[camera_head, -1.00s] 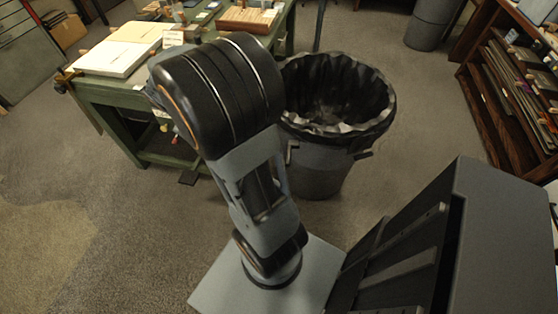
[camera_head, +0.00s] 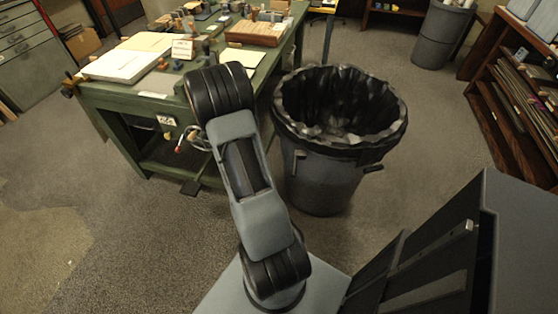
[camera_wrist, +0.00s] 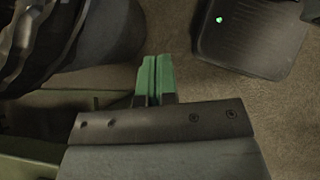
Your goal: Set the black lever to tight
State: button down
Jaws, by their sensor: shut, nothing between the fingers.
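The green workbench (camera_head: 125,97) stands at the upper left of the head view. On its near side hang a white label (camera_head: 166,121) and a red knob (camera_head: 181,138). A small pale knob (camera_head: 193,135) shows beside my arm. I cannot pick out the black lever with certainty; small dark parts there are too small to tell, and my arm covers part of that side. My gripper (camera_wrist: 156,77) shows in the wrist view, its two green fingertips shut together and empty over the floor. In the head view it is hidden behind my arm.
A grey bin with a black liner (camera_head: 325,180) stands close to the right of my arm. Papers, a sign and a wooden box (camera_head: 254,33) lie on the bench. A brown shelf (camera_head: 500,110) stands at the right. Carpet is clear at the left front.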

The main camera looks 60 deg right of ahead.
jog(key=s+r+b+x, duration=0.1)
jog(key=s+r+x, duration=0.1)
jog(key=x, duration=1)
jog(key=shift+s+d+f+b, duration=0.2)
jog(key=shift+d+f+b, duration=0.15)
jog(key=shift+d, duration=0.2)
